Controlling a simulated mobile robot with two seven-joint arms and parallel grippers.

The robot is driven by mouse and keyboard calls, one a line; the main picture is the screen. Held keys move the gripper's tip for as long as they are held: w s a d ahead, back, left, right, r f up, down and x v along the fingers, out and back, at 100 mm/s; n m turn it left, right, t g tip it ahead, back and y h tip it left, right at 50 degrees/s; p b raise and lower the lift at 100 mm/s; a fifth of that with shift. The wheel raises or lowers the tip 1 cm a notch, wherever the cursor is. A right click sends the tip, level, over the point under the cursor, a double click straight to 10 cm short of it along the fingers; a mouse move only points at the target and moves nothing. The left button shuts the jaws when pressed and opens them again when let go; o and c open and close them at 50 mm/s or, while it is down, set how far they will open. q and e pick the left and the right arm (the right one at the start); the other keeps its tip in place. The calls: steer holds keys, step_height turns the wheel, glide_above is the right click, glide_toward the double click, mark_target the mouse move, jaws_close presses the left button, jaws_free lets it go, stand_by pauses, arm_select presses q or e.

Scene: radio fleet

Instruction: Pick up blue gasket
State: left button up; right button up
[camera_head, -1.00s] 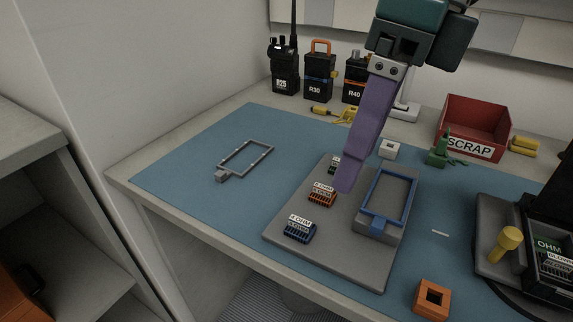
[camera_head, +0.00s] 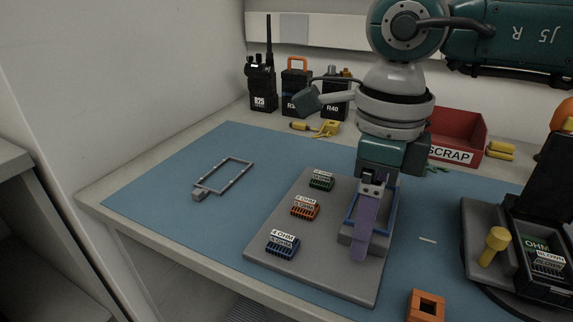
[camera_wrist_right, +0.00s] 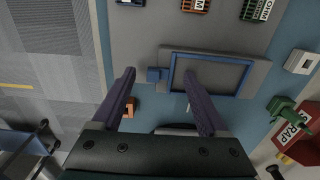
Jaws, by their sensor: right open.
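The blue gasket (camera_head: 391,221) is a thin rectangular frame with a small tab at one end, resting on a grey block on the grey board. It also shows in the right wrist view (camera_wrist_right: 212,56). My right gripper (camera_head: 361,255) is open above it, pointing down, and partly hides it in the head view. In the right wrist view its two purple fingers (camera_wrist_right: 160,72) are apart. The tab end lies between them, the right fingertip overlapping the frame's opening. I cannot tell the height gap. Nothing is held. My left gripper is not in view.
Green, orange (camera_head: 305,209) and blue (camera_head: 282,247) resistor packs sit on the board (camera_head: 325,277). A grey frame (camera_head: 224,177) lies on the blue mat at left. Radios (camera_head: 262,88) and a red scrap bin (camera_head: 462,134) stand behind. An orange block (camera_head: 426,305) is at front right.

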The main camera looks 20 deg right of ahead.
jaws_close()
stand_by(0.6)
